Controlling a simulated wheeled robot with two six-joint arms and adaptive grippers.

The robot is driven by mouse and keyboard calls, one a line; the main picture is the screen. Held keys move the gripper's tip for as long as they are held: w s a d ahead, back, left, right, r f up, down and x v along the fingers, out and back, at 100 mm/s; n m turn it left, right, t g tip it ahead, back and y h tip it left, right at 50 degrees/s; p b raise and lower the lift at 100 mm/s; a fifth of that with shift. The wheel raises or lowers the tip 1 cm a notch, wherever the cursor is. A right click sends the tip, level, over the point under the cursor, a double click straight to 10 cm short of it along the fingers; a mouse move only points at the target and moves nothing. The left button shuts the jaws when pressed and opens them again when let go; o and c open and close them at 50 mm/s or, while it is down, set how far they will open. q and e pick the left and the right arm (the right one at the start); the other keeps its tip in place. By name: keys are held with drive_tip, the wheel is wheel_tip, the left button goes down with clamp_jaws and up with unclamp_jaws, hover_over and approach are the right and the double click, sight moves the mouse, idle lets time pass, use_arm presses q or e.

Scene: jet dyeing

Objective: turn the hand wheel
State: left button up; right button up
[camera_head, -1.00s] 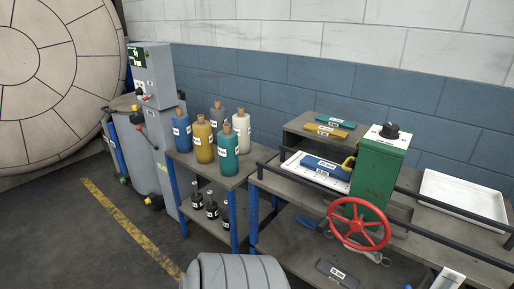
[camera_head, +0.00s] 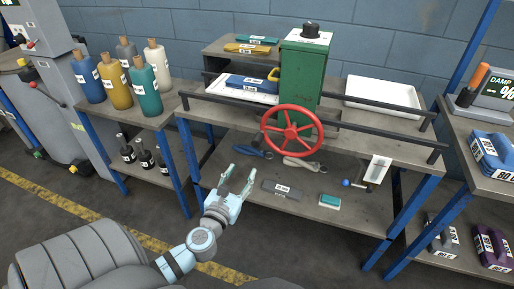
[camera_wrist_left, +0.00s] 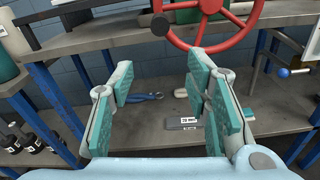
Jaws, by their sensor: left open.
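The red hand wheel (camera_head: 292,131) is upright on the front of the green machine housing (camera_head: 303,75), at the front edge of the work table. In the left wrist view the wheel (camera_wrist_left: 209,46) shows at the top, beyond the fingers, its upper part cut off. My left gripper (camera_head: 238,180) is open and empty, in front of the table, lower and left of the wheel and apart from it. Its two fingers with teal pads also show in the left wrist view (camera_wrist_left: 160,85). My right gripper is not in view.
The table has black rails (camera_head: 385,129) along it and a white tray (camera_head: 383,95) at right. Bottles (camera_head: 146,92) stand on a left shelf. A rack with folded cloth (camera_head: 494,155) is at right.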

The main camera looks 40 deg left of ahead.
sight(258, 141)
use_arm(q)
drive_tip(key=shift+m, duration=0.4)
drive_tip(key=x, duration=0.4)
drive_tip(key=r+x, duration=0.1)
drive_tip(key=x, duration=0.4)
drive_tip(key=r+b+x, duration=0.1)
drive_tip(key=x, duration=0.4)
drive_tip(key=shift+w+d, duration=0.1)
drive_tip(key=shift+w, duration=0.15)
drive_tip(key=shift+d, duration=0.1)
clamp_jaws()
